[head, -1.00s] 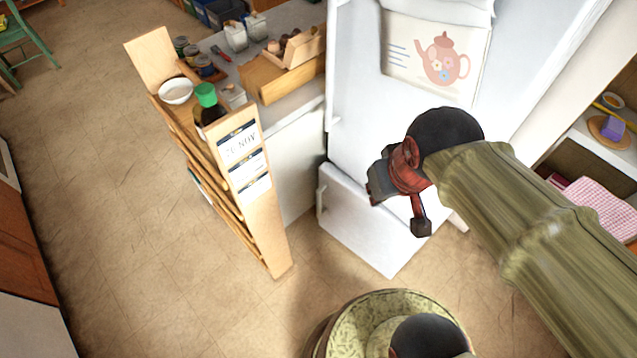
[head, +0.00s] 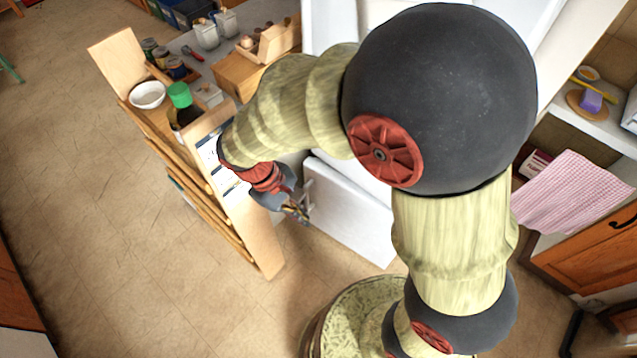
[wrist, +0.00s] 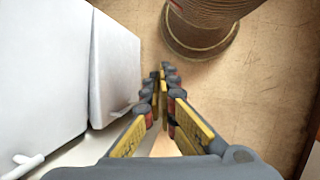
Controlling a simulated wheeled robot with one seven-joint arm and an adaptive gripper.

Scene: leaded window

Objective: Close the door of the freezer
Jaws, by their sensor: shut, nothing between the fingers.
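The freezer door (head: 345,205) is the low white panel under the taller white fridge door (head: 325,25). Its top edge shows and it appears to stand out from the fridge front; how far it is open I cannot tell. A pale handle (head: 308,195) is at its left edge. My gripper (head: 300,213) is shut and empty, pointing down beside that handle at the freezer's left side; touching I cannot tell. In the wrist view my gripper (wrist: 163,75) has its fingers together over the floor, with white panels to the left. My arm hides much of the fridge.
A wooden shelf rack (head: 240,225) stands close left of my gripper, with a white bowl (head: 147,95) and a green-capped bottle (head: 182,105) on it. A counter with jars is behind. A pink checked cloth (head: 567,190) hangs at right. The floor (head: 120,240) at left is clear.

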